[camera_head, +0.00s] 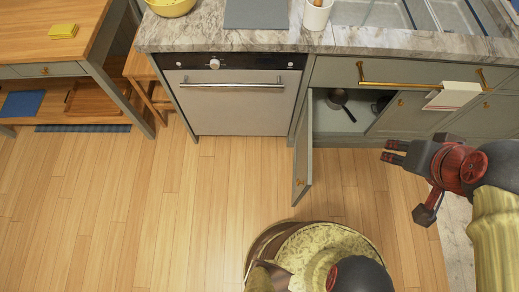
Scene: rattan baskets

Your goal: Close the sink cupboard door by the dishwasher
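The sink cupboard door (302,168) is grey-green with a small brass knob (299,182). It stands wide open, sticking out into the room beside the dishwasher (240,102). The cupboard interior (328,117) is exposed, with a dark pan (338,99) inside and another dark item partly hidden behind the neighbouring door. My gripper (405,182) is to the right of the open door, in front of the right-hand cupboard. Its fingers are spread apart and nothing is held between them. It does not touch the door.
The neighbouring door (410,114) is shut. Above are a drawer with a long brass handle (420,86) and a hanging towel (453,96). A marble counter (240,39) runs along the top. My round base is just below the open door. Wooden floor (150,200) is clear to the left.

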